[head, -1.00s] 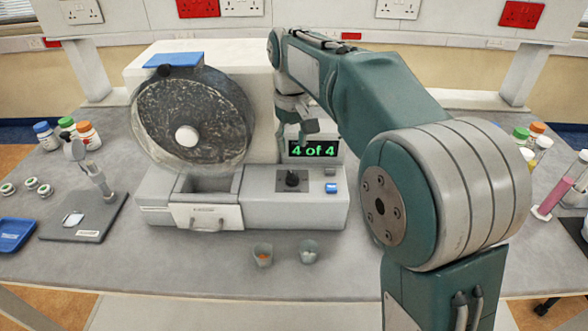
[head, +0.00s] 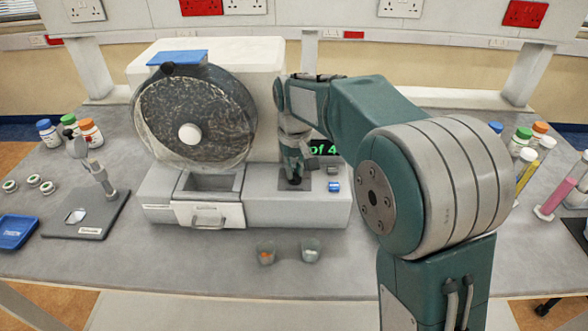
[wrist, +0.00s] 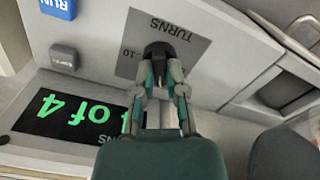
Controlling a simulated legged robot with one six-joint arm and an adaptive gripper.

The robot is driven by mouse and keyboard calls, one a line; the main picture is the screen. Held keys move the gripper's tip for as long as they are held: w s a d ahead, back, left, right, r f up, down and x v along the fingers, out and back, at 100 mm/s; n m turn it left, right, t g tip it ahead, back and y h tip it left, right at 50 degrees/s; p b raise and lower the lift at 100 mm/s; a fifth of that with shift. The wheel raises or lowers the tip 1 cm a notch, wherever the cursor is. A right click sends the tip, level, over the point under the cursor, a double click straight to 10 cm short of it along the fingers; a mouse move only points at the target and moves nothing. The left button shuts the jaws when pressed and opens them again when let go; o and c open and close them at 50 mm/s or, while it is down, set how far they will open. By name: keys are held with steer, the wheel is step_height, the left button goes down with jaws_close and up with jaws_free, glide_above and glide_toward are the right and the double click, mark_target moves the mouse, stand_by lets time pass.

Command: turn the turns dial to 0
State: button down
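The turns dial (wrist: 158,49) is a black knob on a dark grey plate marked "TURNS", with "-10" printed beside it. It also shows in the head view (head: 294,180) under my gripper, which partly hides it. My gripper (wrist: 160,70) is down at the dial, its two fingers on either side of the knob. In the head view, my gripper (head: 293,174) points down at the machine's front deck. I cannot tell whether the fingers press on the knob. The dial's pointer and most of its scale are hidden. The green display (wrist: 85,112) reads "4 of 4".
A blue RUN button (wrist: 58,8) and a grey button (wrist: 64,57) sit near the dial. Two small cups (head: 311,250) stand in front. Bottles stand on both sides of the bench.

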stand_by(0.4)
steer(key=n, duration=0.5)
steer(key=shift+f, duration=0.1)
steer(key=shift+n, duration=2.4)
steer(key=shift+d, duration=0.1)
steer(key=c, duration=0.7)
jaws_free()
